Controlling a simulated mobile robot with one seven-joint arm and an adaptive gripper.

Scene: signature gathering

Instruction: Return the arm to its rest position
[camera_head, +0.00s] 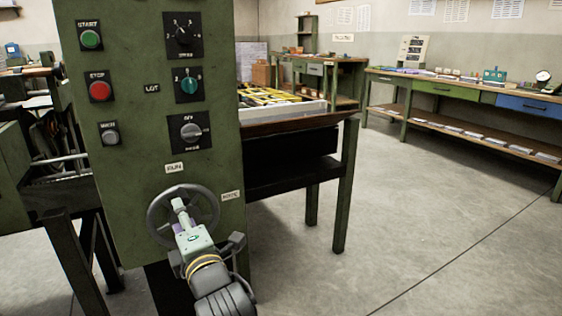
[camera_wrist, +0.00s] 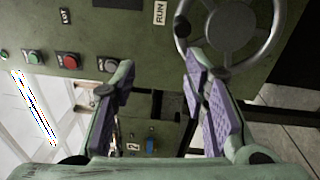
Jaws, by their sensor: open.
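My gripper (camera_head: 180,212) is in front of the grey handwheel (camera_head: 152,214) low on the green control panel (camera_head: 135,135) in the head view. It covers part of the wheel. In the wrist view, my gripper (camera_wrist: 158,72) has its purple-padded fingers spread apart with nothing between them. The handwheel (camera_wrist: 232,27) is at the upper right there, beside the right finger. That finger's tip appears close to the rim; I cannot tell whether it touches. My arm reaches up from the bottom of the head view.
The panel carries a green button (camera_head: 91,39), a red button (camera_head: 100,90) and several knobs. A machine table (camera_head: 290,125) stands right of it. A long workbench (camera_head: 460,92) lines the right wall. The concrete floor (camera_head: 420,220) at right is clear.

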